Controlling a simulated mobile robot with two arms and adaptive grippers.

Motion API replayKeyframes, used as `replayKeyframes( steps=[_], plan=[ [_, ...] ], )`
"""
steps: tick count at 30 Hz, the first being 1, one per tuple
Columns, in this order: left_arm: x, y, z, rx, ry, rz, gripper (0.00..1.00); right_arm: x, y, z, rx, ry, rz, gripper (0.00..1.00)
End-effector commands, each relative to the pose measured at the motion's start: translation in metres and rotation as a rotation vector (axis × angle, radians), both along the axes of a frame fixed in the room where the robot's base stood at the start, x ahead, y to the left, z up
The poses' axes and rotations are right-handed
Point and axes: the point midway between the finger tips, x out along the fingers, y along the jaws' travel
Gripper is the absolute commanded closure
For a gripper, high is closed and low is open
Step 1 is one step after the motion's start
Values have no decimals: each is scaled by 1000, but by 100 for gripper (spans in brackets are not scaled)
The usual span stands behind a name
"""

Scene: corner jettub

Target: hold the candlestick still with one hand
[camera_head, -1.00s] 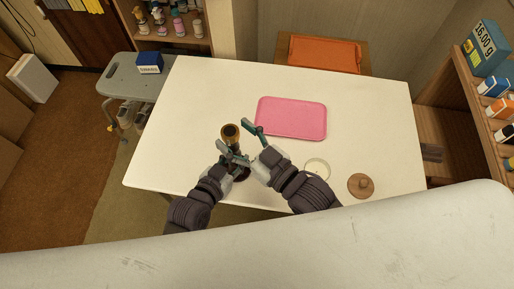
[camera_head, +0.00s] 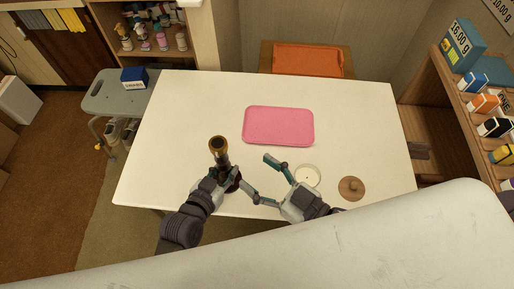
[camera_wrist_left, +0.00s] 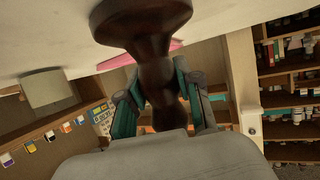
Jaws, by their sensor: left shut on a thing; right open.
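The dark brown candlestick (camera_head: 222,160) stands upright near the front left of the white table, with a brass-coloured cup at its top. My left gripper (camera_head: 227,176) is shut on its stem. In the left wrist view the candlestick (camera_wrist_left: 155,65) runs between the two teal fingers (camera_wrist_left: 158,100), with its wide round base at the top of the picture. My right gripper (camera_head: 264,178) is open and empty, to the right of the candlestick, its fingers spread wide just above the table. The left gripper's fingertips are partly hidden in the head view.
A pink tray (camera_head: 278,126) lies at mid-table. A small pale round dish (camera_head: 307,175) and a round wooden lid with a knob (camera_head: 351,188) lie to the right. An orange tray (camera_head: 307,60) is behind the table. Shelves (camera_head: 470,110) stand at right. The table's right half is mostly clear.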

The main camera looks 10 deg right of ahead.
Motion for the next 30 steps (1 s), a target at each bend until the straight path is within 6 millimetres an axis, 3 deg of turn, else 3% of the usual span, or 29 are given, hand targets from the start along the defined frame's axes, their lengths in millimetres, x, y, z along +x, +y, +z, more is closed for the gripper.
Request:
replayKeyframes(
  steps=[1, 6, 17, 30],
  plan=[
    [0, 1, -2, 4, 3, 1, 61, 0, 0, 0, 0, 0, 0, 32],
    [0, 1, -1, 3, 2, 1, 37, 0, 0, 0, 0, 0, 0, 32],
    [-4, 3, 1, 2, 1, 0, 37, 0, 0, 0, 0, 0, 0, 32],
    [-68, 49, 32, 3, 4, -1, 37, 0, 0, 0, 0, 0, 0, 32]
  ],
)
